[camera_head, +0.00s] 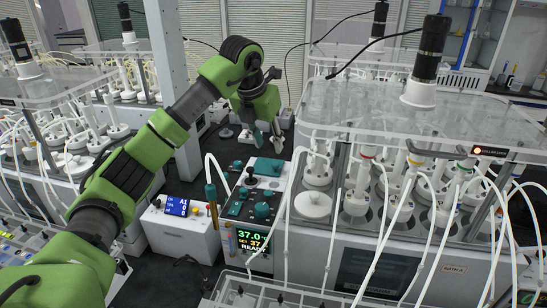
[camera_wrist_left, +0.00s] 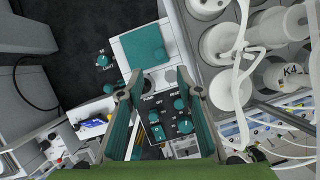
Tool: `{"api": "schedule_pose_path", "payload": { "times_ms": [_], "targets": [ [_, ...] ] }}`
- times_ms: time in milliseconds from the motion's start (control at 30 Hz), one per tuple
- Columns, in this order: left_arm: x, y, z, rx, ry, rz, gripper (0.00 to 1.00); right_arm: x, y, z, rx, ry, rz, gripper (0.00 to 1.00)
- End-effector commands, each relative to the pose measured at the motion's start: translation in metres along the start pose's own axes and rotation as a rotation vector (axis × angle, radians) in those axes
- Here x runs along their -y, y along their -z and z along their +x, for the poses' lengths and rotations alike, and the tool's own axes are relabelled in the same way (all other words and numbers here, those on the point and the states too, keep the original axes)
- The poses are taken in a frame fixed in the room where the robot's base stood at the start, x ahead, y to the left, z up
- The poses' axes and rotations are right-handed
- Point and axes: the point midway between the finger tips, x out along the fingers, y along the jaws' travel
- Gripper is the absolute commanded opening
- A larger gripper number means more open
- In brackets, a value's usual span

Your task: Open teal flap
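The teal flap (camera_head: 268,166) looks like a flat teal plate on top of the control unit, at its far end. It lies flat and looks closed. In the left wrist view the teal flap (camera_wrist_left: 144,46) shows as a teal square on a pale housing, ahead of the fingertips. My left gripper (camera_head: 263,140) hangs just above and behind the flap in the head view. In the left wrist view the left gripper (camera_wrist_left: 155,80) is open, its two fingers apart with nothing between them. Whether a finger touches the unit, I cannot tell. My right gripper is not in view.
The control unit (camera_head: 239,210) carries teal knobs and a display reading 37.0 and READY. A small white device (camera_head: 179,228) with a blue screen stands left of it. A reactor bench (camera_head: 446,262) with vessels and white tubes stands close on the right.

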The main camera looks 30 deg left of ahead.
Motion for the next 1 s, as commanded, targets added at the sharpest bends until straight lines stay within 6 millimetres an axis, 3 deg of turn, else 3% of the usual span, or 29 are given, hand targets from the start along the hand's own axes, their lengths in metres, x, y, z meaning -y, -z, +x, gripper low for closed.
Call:
{"api": "schedule_pose_path", "payload": {
  "times_ms": [200, 400, 833, 967, 1000],
  "targets": [
    [0.001, 0.0, 0.044, -0.006, 0.001, -0.001, 0.33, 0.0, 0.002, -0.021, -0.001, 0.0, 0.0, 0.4],
    [0.0, 0.0, 0.073, -0.002, 0.001, 0.0, 0.33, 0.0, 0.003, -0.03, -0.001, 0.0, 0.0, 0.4],
    [0.0, 0.0, 0.085, 0.001, -0.001, 0.0, 0.33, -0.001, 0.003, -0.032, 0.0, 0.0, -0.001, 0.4],
    [0.0, 0.0, 0.085, 0.001, -0.001, 0.0, 0.02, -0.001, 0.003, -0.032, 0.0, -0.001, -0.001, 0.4],
    [0.0, 0.0, 0.085, 0.001, -0.001, 0.0, 0.0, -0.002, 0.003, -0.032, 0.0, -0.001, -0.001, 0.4]
  ]
}}
